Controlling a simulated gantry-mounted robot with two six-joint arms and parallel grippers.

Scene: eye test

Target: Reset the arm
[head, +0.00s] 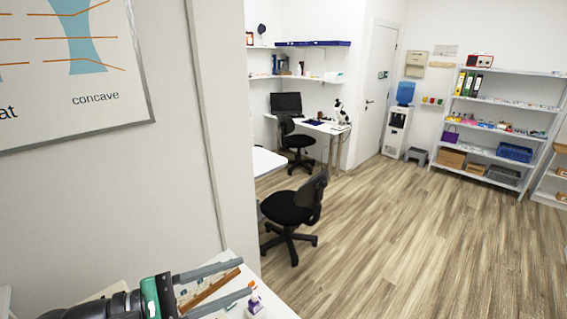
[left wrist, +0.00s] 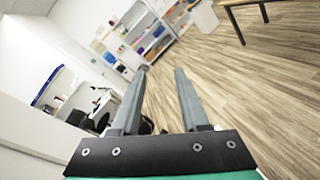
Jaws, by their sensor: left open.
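My left gripper (head: 246,274) comes in at the bottom left of the head view, above the corner of a white table (head: 283,309). Its two long grey fingers are spread apart with nothing between them. In the left wrist view the open left gripper (left wrist: 160,72) points out over the room, with bare floor and a distant chair beyond it. My right gripper is in neither view.
Small items, one a purple-and-white bottle (head: 255,303), lie on the table under the left gripper. A wall (head: 218,130) stands close behind it. A black office chair (head: 293,207) stands beyond. The wooden floor (head: 400,250) at right is clear.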

